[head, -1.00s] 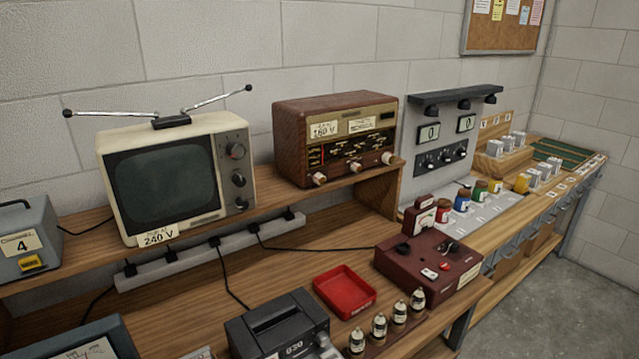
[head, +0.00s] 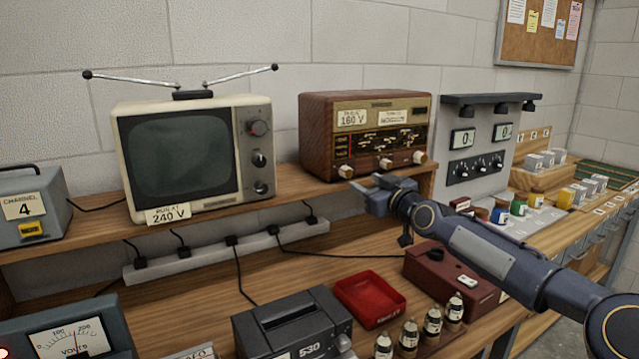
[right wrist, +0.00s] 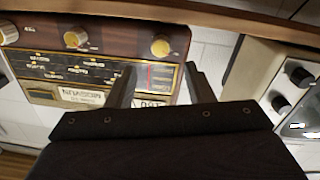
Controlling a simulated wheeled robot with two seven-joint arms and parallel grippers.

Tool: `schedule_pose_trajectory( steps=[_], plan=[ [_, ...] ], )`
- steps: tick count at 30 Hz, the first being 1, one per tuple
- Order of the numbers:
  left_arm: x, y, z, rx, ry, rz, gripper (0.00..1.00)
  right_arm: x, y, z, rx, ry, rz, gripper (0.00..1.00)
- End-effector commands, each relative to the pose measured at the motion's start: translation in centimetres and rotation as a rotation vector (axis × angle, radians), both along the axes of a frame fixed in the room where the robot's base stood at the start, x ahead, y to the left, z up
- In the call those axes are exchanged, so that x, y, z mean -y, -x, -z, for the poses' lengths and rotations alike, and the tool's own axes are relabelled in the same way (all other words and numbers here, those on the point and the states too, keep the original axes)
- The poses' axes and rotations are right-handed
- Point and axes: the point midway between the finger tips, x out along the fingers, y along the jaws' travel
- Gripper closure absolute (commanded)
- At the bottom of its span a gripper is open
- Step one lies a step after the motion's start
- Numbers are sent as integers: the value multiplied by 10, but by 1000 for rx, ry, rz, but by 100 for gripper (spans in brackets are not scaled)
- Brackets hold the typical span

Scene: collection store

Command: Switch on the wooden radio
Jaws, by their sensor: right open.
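The wooden radio (head: 315,143) stands on the upper shelf, with a label reading 160 V and a row of cream knobs along its lower front. Its left knob (head: 346,171) is just above and left of my right gripper (head: 368,187), which is in front of the shelf edge. In the right wrist view the radio (right wrist: 110,38) appears upside down. There the left knob (right wrist: 160,46) shows between and beyond the two open fingers (right wrist: 161,82). The fingers look empty, and I see no contact with the knob. My left gripper is not in view.
A television (head: 180,150) marked 240 V stands left of the radio. A power strip (head: 220,250) with plugs runs below the shelf. A red tray (head: 370,300), several valves and a dark red tester (head: 440,275) are under my right arm.

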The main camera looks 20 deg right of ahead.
Motion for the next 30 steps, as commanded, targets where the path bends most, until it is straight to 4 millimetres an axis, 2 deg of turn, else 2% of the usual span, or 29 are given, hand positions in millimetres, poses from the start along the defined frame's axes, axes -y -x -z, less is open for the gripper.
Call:
schedule_pose_trajectory(
  steps=[17,28,30],
  plan=[
    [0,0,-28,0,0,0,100,-5,-69,-3,-1,-2,-5,52],
    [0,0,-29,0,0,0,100,-5,-76,0,-3,0,-3,52],
    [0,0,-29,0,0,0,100,-5,-76,0,-3,0,-3,59]
  ],
)
